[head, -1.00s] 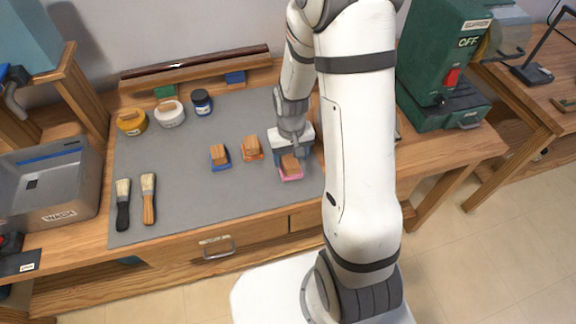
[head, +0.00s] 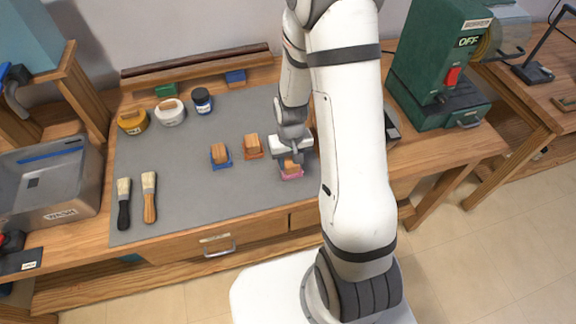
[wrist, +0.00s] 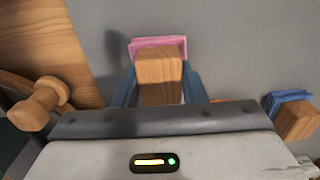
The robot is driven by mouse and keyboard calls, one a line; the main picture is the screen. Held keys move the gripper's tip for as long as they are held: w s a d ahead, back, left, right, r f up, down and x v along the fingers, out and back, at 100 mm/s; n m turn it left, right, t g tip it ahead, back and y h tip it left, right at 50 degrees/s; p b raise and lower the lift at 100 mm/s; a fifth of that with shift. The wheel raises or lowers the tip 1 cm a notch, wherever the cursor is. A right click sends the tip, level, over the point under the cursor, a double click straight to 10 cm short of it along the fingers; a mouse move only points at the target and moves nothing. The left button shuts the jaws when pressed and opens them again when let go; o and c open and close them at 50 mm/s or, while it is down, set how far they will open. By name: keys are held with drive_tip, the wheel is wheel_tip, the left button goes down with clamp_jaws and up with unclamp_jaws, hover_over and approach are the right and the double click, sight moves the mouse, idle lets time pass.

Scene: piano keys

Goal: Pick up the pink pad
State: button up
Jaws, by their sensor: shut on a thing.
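The pink pad (head: 291,175) has a wooden block handle and is at the right part of the grey mat (head: 190,205). In the wrist view its pink edge (wrist: 160,46) shows beyond the wooden handle (wrist: 160,78). My gripper (head: 291,158) is over it, with blue fingers on both sides of the handle, shut on it. I cannot tell whether the pad is touching the mat or slightly above it.
A blue pad (head: 220,156) and an orange pad (head: 253,147) stand to the left on the mat. Two brushes (head: 149,198) lie farther left. Jars (head: 170,112) stand at the back. A green machine (head: 440,70) is at right. The mat's front middle is clear.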

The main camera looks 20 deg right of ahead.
sight(290, 160)
drive_tip(key=c, duration=0.3)
drive_tip(key=shift+r, duration=0.1)
wheel_tip(290, 160, up, 10)
drive_tip(key=shift+f+b, duration=0.1)
drive_tip(key=shift+b, duration=0.3)
